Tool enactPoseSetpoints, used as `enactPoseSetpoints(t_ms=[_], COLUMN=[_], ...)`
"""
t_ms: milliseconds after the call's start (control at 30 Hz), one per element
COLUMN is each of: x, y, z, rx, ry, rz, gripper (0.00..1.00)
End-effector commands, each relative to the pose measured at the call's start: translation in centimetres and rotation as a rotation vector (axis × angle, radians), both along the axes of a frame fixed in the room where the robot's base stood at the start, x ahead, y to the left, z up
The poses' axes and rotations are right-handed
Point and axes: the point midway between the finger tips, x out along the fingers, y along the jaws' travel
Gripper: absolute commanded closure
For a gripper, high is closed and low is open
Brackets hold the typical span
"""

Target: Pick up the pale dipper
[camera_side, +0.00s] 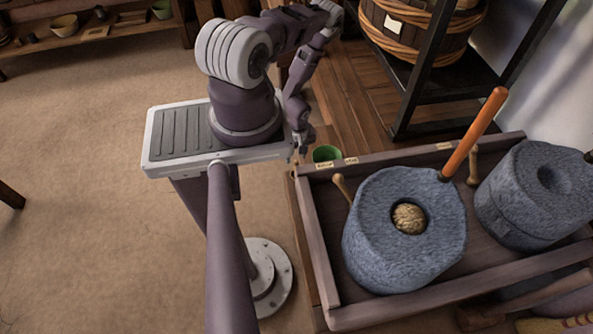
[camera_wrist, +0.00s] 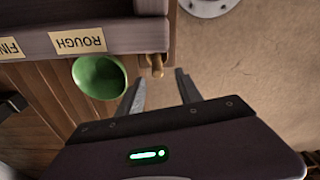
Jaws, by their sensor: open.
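I cannot pick out a pale dipper for sure in either view. A small tan wooden piece (camera_wrist: 157,65) sticks out by the corner of the wooden tray in the wrist view; I cannot tell if it is a peg or a dipper's handle. My gripper (camera_wrist: 160,80) is open and empty, its two fingers apart, with that wooden piece just beyond and between the fingertips. In the side view my gripper (camera_side: 302,151) points down just outside the tray's far left corner, close to a green cup (camera_side: 323,154). The green cup also shows left of the fingers in the wrist view (camera_wrist: 99,77).
The wooden tray (camera_side: 318,240) holds a grey quern stone (camera_side: 375,245) with a tan lump in its hole and another stone (camera_side: 535,210). An orange handle (camera_side: 475,133) and wooden pegs (camera_side: 343,187) rise there. A dark rack with a tub (camera_side: 418,40) stands behind.

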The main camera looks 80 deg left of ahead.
Motion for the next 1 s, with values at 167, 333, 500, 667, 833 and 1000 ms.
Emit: enactPoseSetpoints(t_ms=[167,333,500,667,833,1000], x=[0.0,0.3,0.3,0.3,0.3,0.3], y=[0.1,0.3,0.4,0.4,0.4,0.4], z=[-2.6,-5.8,-6.8,-6.8,-6.7,-6.7], rx=[0.000,-0.001,-0.001,-0.001,-0.001,-0.001], ry=[0.000,0.001,0.002,0.002,0.002,0.002], rz=[0.000,-0.001,-0.001,-0.002,-0.002,-0.002], gripper=[0.58,0.58,0.58,0.62,0.95,1.00])
